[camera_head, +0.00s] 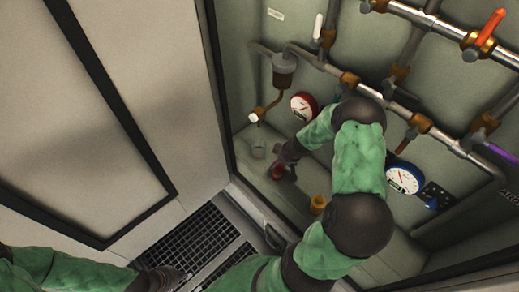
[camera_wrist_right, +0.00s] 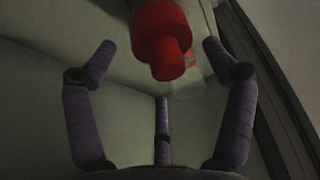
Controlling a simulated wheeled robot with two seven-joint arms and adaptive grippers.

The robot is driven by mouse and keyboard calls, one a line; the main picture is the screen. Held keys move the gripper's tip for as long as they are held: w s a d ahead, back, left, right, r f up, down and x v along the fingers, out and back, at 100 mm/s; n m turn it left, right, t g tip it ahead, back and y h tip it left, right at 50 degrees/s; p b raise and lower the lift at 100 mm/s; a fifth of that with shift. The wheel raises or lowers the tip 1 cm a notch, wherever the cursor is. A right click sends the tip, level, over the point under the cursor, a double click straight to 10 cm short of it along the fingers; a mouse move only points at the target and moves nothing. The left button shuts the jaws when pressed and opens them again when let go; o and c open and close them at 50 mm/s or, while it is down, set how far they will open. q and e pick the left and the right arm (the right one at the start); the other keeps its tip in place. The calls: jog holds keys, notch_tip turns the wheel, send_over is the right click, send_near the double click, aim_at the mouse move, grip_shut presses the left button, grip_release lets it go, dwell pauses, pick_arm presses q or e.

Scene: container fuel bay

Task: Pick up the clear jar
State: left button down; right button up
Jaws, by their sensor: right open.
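The clear jar (camera_head: 258,151) stands on the bay floor near the left wall, below the valve pipe. In the right wrist view a pale clear shape (camera_wrist_right: 188,88), likely the jar, shows dimly behind a red container. The red container (camera_head: 278,171) is beside my right gripper (camera_head: 287,164). In the wrist view the red container (camera_wrist_right: 162,45) is between the spread fingertips of my right gripper (camera_wrist_right: 159,52), which is open; I cannot tell whether they touch it. My left gripper (camera_head: 163,279) is low, at the picture's bottom; its fingers are unclear.
A yellow container (camera_head: 318,204) stands right of the red one, partly behind my right arm. Pipes and valves (camera_head: 345,78) and gauges (camera_head: 304,106) line the back wall. A black grating (camera_head: 203,245) lies in front of the bay's sill. A dark door frame edge bounds the left.

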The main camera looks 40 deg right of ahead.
aim_at(259, 146)
jog(key=shift+w+d+r+p, duration=0.1)
jog(key=shift+w+r+p, duration=0.05)
jog(key=shift+w+p, duration=0.3)
jog(key=w+p, duration=0.6)
jog(key=w, duration=0.2)
jog(key=shift+w+a, duration=0.15)
jog(key=shift+a, duration=0.05)
jog(key=shift+w+p, duration=1.2)
jog(key=shift+p, duration=0.35)
jog(key=x, duration=0.3)
jog(key=shift+w+f, duration=0.25)
jog(key=shift+f, duration=0.1)
jog(key=shift+w+f, duration=0.35)
jog(key=shift+f, duration=0.3)
